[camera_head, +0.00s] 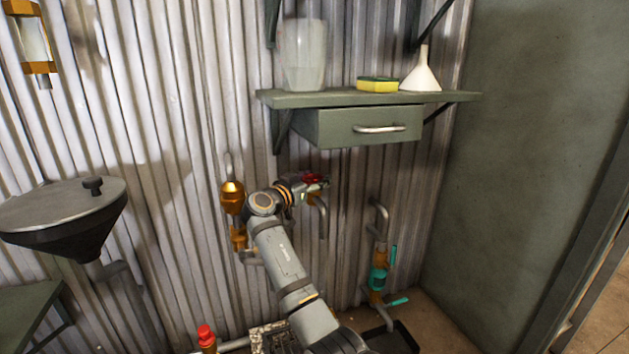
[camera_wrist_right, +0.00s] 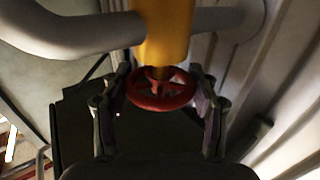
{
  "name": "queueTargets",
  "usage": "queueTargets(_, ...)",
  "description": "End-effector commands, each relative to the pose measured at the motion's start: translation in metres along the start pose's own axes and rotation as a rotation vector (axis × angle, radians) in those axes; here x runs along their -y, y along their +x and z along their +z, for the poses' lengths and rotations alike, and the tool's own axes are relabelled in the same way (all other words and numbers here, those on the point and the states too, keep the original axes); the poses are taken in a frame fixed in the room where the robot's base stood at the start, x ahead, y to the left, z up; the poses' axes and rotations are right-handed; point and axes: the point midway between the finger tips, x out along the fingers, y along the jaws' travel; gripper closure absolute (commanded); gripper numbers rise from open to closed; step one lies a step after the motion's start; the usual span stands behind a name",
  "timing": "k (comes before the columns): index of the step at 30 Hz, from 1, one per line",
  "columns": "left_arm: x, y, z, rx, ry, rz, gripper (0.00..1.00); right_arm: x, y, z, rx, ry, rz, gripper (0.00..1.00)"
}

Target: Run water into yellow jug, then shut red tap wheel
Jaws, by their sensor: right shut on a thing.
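The red tap wheel (camera_head: 311,178) shows as a small red patch at the end of my right arm, below the shelf in the head view. In the right wrist view the wheel (camera_wrist_right: 160,92) sits under a yellow-orange valve body (camera_wrist_right: 165,35), with one finger on each side. My right gripper (camera_head: 316,185) is shut on the wheel; its fingers (camera_wrist_right: 160,95) show in the wrist view. A grey spout (camera_head: 323,217) hangs down beside the tap. I see no yellow jug in either view. My left gripper is not in view.
A green shelf (camera_head: 275,98) with a drawer (camera_head: 345,128) juts out above my right arm. It bears a clear container (camera_head: 304,58), a sponge (camera_head: 377,84) and a white funnel (camera_head: 421,72). A teal valve (camera_head: 379,278) stands right of the arm, a grey basin (camera_head: 65,225) left.

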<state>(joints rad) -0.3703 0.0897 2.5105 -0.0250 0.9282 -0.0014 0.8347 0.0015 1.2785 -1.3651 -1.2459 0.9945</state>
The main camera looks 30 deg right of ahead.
Motion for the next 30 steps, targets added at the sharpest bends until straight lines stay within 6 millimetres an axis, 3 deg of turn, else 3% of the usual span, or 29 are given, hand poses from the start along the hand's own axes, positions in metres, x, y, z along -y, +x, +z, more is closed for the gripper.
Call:
queueTargets(14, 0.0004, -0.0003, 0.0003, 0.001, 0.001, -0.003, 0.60, -0.0002, 0.0000, -0.0005, 0.000, 0.001, 0.004, 0.72)
queueTargets(15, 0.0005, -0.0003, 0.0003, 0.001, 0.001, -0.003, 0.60, -0.0002, 0.0000, -0.0005, 0.000, 0.001, 0.004, 0.35)
queueTargets(19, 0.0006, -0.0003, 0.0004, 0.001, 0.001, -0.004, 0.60, -0.0002, 0.0000, -0.0005, 0.000, 0.001, 0.004, 0.17)
queueTargets(30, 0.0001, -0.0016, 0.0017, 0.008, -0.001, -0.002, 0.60, 0.0004, -0.0039, 0.0001, 0.000, 0.001, 0.003, 0.16)
